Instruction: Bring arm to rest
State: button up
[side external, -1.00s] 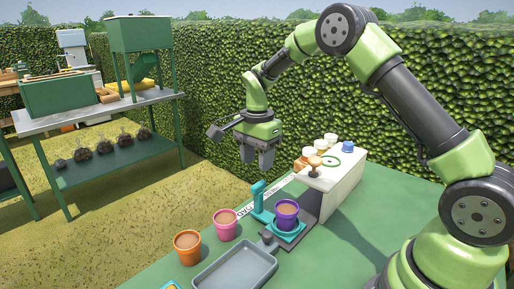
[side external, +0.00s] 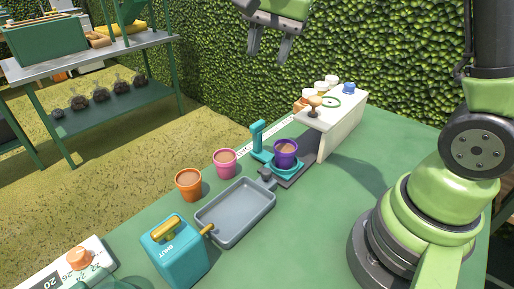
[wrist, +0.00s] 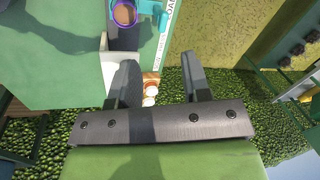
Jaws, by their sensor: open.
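My gripper (side external: 270,48) is open and empty, raised high in front of the hedge at the top of the side view. In the wrist view my gripper (wrist: 158,85) shows its two dark fingers spread apart, with nothing between them touching. A purple pot (side external: 286,152) filled with brown soil stands upright in the teal holder (side external: 257,145) on the green table (side external: 300,225). The purple pot also shows at the top of the wrist view (wrist: 124,13). My gripper is well above and apart from the pot and the table.
A pink pot (side external: 225,163) and an orange pot (side external: 188,184) stand left of the holder. A grey tray (side external: 236,213) and a teal box (side external: 176,252) are nearer. A white stand (side external: 340,125) carries several small capped items. A shelf bench (side external: 110,60) stands behind.

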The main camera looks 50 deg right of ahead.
jog(key=s+a+r+n+t, duration=0.1)
jog(key=s+n, duration=0.3)
jog(key=s, duration=0.4)
jog(key=s+a+r+n+t+y, duration=0.1)
jog(key=s+a+r+n+t, duration=0.1)
jog(key=s+n, duration=0.3)
jog(key=s+a+t, duration=0.1)
jog(key=s, duration=0.3)
jog(key=shift+s+a+r+n+t, duration=0.25)
jog(key=shift+s+r+n+t, duration=0.05)
jog(key=shift+t, duration=0.1)
